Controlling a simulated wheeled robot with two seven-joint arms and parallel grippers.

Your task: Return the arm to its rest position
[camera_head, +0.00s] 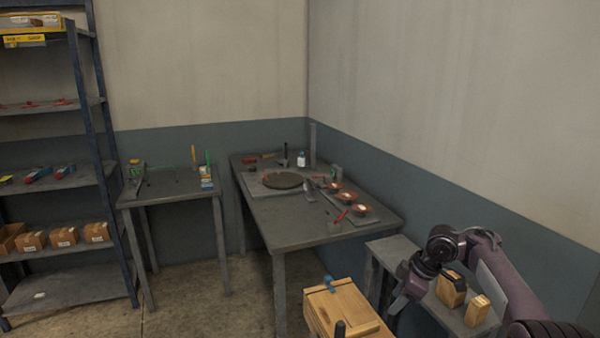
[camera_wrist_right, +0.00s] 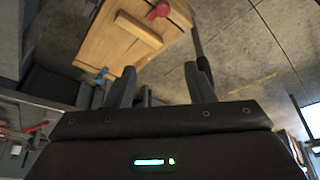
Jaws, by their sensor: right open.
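My right arm (camera_head: 510,272) comes in from the lower right of the head view, bent at the elbow. Its gripper (camera_head: 398,297) hangs beside the small grey side table, near the right end of the wooden crate. In the right wrist view the two fingers of the right gripper (camera_wrist_right: 162,88) stand apart with nothing between them. My left gripper does not show in either view.
A wooden crate (camera_head: 318,310) stands at the bottom centre; it also shows in the wrist view (camera_wrist_right: 110,45). A side table (camera_head: 394,247) holds wooden blocks (camera_head: 477,311). A workbench (camera_head: 290,233) carries bowls and a round plate. Shelves (camera_head: 55,190) stand left.

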